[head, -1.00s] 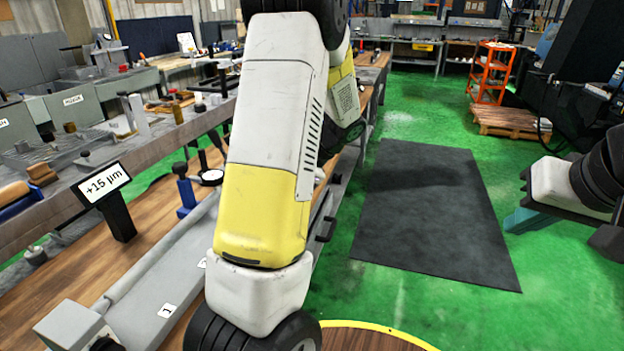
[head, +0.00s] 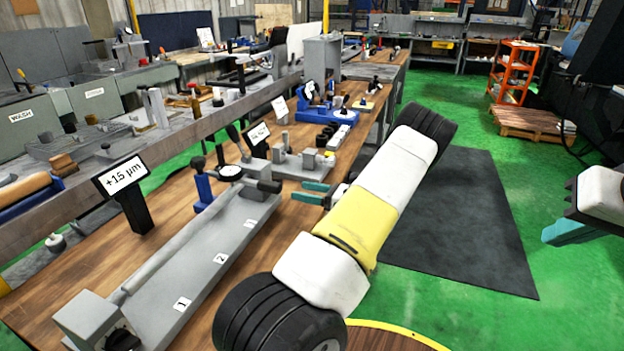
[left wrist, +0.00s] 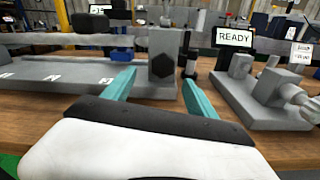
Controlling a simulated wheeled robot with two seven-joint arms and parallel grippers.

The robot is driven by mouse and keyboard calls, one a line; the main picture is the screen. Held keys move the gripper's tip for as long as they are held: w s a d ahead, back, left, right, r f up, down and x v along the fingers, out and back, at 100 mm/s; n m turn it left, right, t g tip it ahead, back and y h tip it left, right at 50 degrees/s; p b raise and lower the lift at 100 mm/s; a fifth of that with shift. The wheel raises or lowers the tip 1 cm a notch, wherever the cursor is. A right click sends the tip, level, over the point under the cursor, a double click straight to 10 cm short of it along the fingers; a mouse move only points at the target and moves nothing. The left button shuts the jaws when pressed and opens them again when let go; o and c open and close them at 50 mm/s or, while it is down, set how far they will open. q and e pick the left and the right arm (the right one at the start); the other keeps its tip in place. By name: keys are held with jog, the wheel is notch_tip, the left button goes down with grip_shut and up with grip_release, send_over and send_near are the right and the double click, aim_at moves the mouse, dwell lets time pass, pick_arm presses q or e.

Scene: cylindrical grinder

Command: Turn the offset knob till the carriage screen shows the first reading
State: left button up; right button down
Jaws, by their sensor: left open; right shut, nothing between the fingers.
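A black-framed screen (head: 122,176) on a dark post reads "+15 µm" behind the long grey bed (head: 205,262), which carries labels 1, 2 and 3. A dark round knob (head: 122,339) shows on the block at the bed's near end. A black hexagonal knob (left wrist: 162,68) faces me on the block at the bed's other end. I cannot tell which is the offset knob. My left gripper (head: 312,193) is open and empty beside the bed's far end; its teal fingers also show in the left wrist view (left wrist: 155,88), apart, below the hexagonal knob. My right gripper (head: 562,230) is shut at the right.
A second screen (left wrist: 234,37) reads "READY" above a grey fixture (left wrist: 265,92) right of my left gripper. A blue stand (head: 204,186) with a dial gauge is behind the bed. Green floor and a dark mat (head: 470,240) lie free to the right.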

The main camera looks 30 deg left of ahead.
pick_arm(q)
jog(key=shift+w+f+m+y, duration=0.15)
jog(key=shift+w+m+y, duration=0.1)
jog(key=shift+m+y, duration=0.05)
jog(key=shift+a, duration=0.3)
jog(key=a, duration=0.7)
jog(key=shift+s+a, duration=0.1)
jog(key=shift+s, duration=0.3)
jog(key=c, duration=1.4)
